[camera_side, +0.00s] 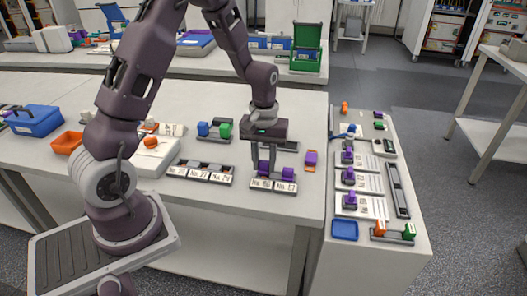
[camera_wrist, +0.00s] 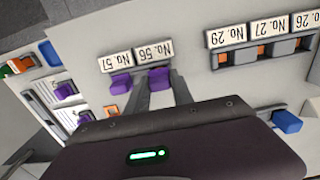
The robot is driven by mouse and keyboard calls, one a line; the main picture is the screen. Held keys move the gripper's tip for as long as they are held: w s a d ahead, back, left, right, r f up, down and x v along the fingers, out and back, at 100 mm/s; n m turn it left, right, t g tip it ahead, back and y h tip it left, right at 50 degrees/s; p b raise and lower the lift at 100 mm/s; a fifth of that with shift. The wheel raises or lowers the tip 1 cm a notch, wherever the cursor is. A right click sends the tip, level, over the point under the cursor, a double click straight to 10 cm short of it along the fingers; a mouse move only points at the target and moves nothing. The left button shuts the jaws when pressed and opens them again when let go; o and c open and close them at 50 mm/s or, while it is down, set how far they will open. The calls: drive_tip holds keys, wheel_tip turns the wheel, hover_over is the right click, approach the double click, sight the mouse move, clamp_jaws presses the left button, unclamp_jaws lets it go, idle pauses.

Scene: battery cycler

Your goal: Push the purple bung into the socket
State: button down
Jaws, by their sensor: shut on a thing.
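My gripper (camera_side: 264,173) points down over the short rack with the No. 56 and No. 57 labels (camera_side: 274,186). It is shut on a purple bung (camera_side: 263,166), behind the No. 56 label. In the wrist view the bung (camera_wrist: 160,78) sits between the two fingers (camera_wrist: 161,88), close to that label (camera_wrist: 154,51). A second purple bung (camera_side: 288,173) stands in the rack at No. 57, beside the gripper, and also shows in the wrist view (camera_wrist: 121,84). The socket under the held bung is hidden, so I cannot tell how deep the bung sits.
A longer rack with several labels (camera_side: 200,174) lies to the left. A purple and orange piece (camera_side: 311,158) lies to the right. The right-hand bench holds several purple-topped units and a blue tray (camera_side: 345,230).

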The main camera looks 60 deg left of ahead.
drive_tip(key=shift+f, duration=0.5)
drive_tip(key=shift+f, duration=0.2)
drive_tip(key=c, duration=1)
unclamp_jaws()
drive_tip(key=shift+c, duration=0.2)
wheel_tip(320, 180, up, 8)
drive_tip(key=shift+d+f, duration=0.1)
drive_tip(key=shift+f, duration=0.05)
drive_tip(key=s+d+r+m+t, duration=0.4)
drive_tip(key=s+d+r+m, duration=0.3)
drive_tip(key=s+r, duration=0.6)
drive_tip(key=s+d+r+m+t, duration=0.1)
drive_tip(key=s+d+r+m, duration=0.1)
drive_tip(key=s, duration=0.5)
drive_tip(key=shift+d+r+t, duration=0.25)
drive_tip(key=shift+d+t, duration=0.05)
drive_tip(key=shift+d, duration=0.45)
